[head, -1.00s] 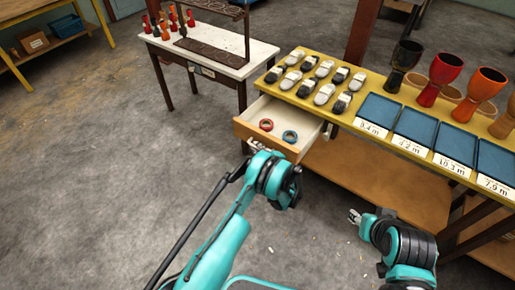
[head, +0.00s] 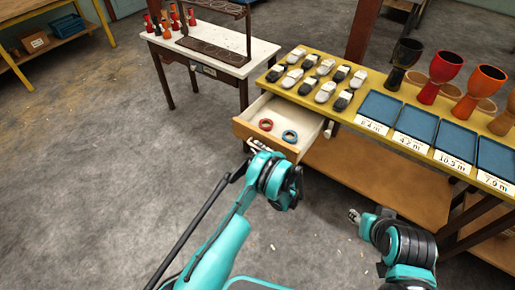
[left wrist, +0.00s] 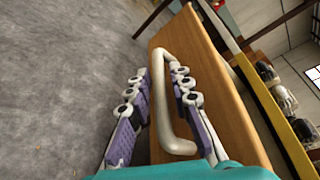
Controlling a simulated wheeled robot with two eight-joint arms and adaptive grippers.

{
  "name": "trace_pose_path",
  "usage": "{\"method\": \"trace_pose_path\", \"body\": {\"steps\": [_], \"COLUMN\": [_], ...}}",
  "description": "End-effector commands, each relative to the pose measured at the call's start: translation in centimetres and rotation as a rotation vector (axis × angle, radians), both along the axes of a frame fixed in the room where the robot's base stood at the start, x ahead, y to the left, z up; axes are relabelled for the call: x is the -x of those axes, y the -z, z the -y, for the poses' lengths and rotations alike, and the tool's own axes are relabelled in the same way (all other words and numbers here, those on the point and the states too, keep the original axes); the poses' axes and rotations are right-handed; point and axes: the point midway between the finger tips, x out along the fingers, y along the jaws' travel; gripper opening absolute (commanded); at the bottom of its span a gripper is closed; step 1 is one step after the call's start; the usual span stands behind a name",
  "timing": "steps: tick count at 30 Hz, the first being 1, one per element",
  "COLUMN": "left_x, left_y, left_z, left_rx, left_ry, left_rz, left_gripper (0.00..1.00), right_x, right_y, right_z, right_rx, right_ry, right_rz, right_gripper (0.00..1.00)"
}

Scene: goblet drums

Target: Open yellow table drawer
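The drawer (head: 270,146) of the yellow table (head: 334,106) is pulled out, with its inside in view. In the left wrist view, the pale handle (left wrist: 159,105) stands on the wooden drawer front (left wrist: 215,95). My left gripper (left wrist: 161,72) is open around the handle, one finger on each side, with a gap showing. It also shows at the drawer front in the head view (head: 257,145). My right gripper (head: 354,215) is away from the drawer; its fingers are too small to read.
The yellow table carries several black and white objects (head: 325,91), blue trays (head: 415,123) and goblet drums (head: 444,76). Its lower shelf (head: 375,180) lies behind my right arm. A white table (head: 212,52) stands at the back. The floor left of the drawer is clear.

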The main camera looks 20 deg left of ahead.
Motion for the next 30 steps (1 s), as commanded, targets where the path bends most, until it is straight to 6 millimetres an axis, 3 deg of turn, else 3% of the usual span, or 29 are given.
{"method": "trace_pose_path", "body": {"steps": [15, 21, 30], "left_x": [5.9, 6.9, 7.0], "left_y": [-2.1, -2.5, -2.5], "left_z": [7.7, 8.9, 8.9], "left_rx": [-0.001, 0.0, -0.001], "left_ry": [0.004, 0.002, 0.002], "left_rz": [0.001, -0.001, 0.0], "left_gripper": [0.2, 0.2, 0.2], "right_x": [0.0, 0.0, 0.0], "right_y": [0.0, 0.0, 0.0], "right_z": [0.0, 0.0, 0.0], "right_rx": [0.0, 0.0, 0.0], "right_ry": [0.0, 0.0, 0.0], "right_rz": [0.0, 0.0, 0.0], "right_gripper": [0.4, 0.4, 0.4]}}
